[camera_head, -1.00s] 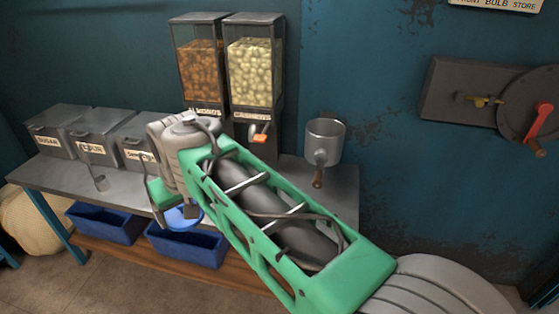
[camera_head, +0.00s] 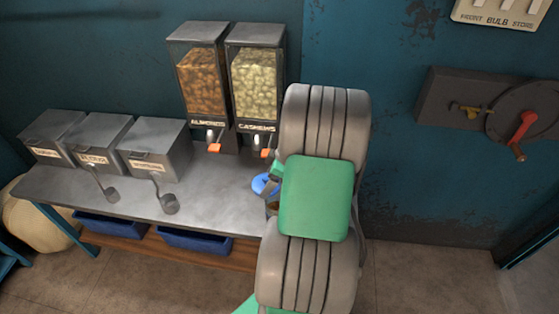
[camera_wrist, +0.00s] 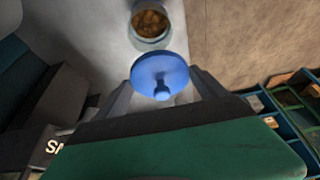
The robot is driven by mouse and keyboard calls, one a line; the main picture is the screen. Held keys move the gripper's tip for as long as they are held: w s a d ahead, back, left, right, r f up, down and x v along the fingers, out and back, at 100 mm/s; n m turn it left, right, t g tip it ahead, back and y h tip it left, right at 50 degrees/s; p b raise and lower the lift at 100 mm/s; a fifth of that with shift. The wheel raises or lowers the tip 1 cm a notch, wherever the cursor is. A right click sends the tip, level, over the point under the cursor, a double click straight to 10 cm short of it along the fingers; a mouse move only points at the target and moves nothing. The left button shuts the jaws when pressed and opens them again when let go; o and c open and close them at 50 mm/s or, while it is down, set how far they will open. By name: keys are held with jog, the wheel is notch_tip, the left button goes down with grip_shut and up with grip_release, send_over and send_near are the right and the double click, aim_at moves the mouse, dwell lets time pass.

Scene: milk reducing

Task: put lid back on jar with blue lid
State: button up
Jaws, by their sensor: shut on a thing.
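My gripper (camera_wrist: 160,88) is shut on the blue lid (camera_wrist: 160,70), a round disc with a knob, held between the two fingers in the wrist view. An open jar (camera_wrist: 150,40) with brown contents stands just beyond the lid, near the top of that view. The lid is apart from its opening, or only slightly overlaps its near rim; I cannot tell the height gap. In the head view the lid (camera_head: 263,184) shows over the right part of the table, left of my green arm link. The jar is mostly hidden there by my arm.
The grey table (camera_head: 225,205) holds several labelled metal bins (camera_head: 155,150) at the left, with scoops hanging in front. Almond (camera_head: 201,85) and cashew (camera_head: 254,85) dispensers stand behind. Blue crates (camera_head: 195,240) sit below. The table's middle is clear.

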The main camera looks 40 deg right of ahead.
jog(key=shift+s+d+f+n+p, duration=0.15)
jog(key=shift+s+d+n+p, duration=0.3)
jog(key=shift+s+d, duration=0.6)
jog(key=shift+s+f, duration=0.2)
jog(key=shift+f, duration=0.1)
notch_tip(320, 180, down, 6)
jog(key=b, duration=0.4)
jog(key=shift+b, duration=0.55)
jog(key=shift+f+b, duration=0.25)
jog(key=shift+b, duration=0.25)
dwell(0.7)
dwell(0.4)
jog(key=o, duration=1.3)
jog(key=shift+c, duration=0.2)
